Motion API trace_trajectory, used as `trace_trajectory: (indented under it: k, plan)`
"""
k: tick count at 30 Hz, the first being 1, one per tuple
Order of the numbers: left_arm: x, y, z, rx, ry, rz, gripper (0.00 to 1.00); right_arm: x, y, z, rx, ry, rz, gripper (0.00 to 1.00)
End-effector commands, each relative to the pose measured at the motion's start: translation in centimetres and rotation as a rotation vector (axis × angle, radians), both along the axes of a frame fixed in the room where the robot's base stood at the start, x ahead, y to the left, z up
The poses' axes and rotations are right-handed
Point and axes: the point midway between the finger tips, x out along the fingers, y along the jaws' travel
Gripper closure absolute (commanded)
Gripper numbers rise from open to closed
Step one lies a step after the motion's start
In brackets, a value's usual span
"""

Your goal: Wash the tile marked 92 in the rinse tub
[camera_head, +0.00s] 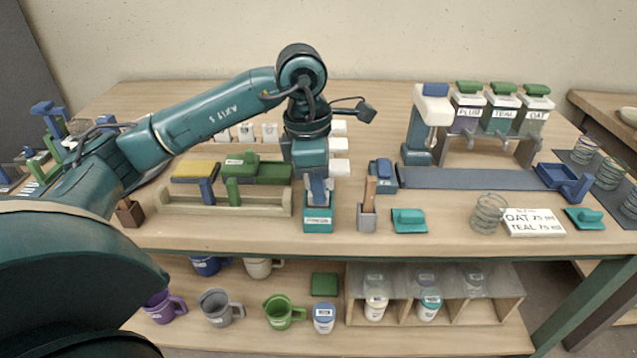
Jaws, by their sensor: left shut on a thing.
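My left gripper (318,200) points straight down at the middle of the table, over a small teal tub (318,224) with a white label too small to read. Its fingertips are at the tub's opening. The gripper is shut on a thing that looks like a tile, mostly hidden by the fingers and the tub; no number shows. White tiles stand behind the arm, among them one at the right of the wrist (339,167) and one farther left (270,132). I cannot read 92 on any of them. My right gripper is not in view.
A grey holder (367,218) with a wooden-handled tool stands close right of the tub. A wooden rack (225,203) is to its left. A teal lid-like block (409,220), a glass jar (488,214) and a sign (534,222) stand farther right.

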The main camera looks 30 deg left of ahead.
Motion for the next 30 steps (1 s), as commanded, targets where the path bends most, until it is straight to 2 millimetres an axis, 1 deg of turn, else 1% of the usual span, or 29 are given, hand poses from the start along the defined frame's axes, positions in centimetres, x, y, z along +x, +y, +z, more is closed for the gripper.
trace_trajectory:
  k: [1, 5, 30]
  plan:
    - [0.0, 0.0, 0.1, 0.001, -0.001, 0.000, 1.00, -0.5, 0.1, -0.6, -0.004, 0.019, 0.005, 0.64]
    - [0.0, 0.0, 0.5, 0.001, -0.001, 0.000, 1.00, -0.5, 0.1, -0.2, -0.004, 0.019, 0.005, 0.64]
    - [0.0, 0.0, 5.7, 0.000, -0.001, 0.000, 1.00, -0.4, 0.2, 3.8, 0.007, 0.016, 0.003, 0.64]
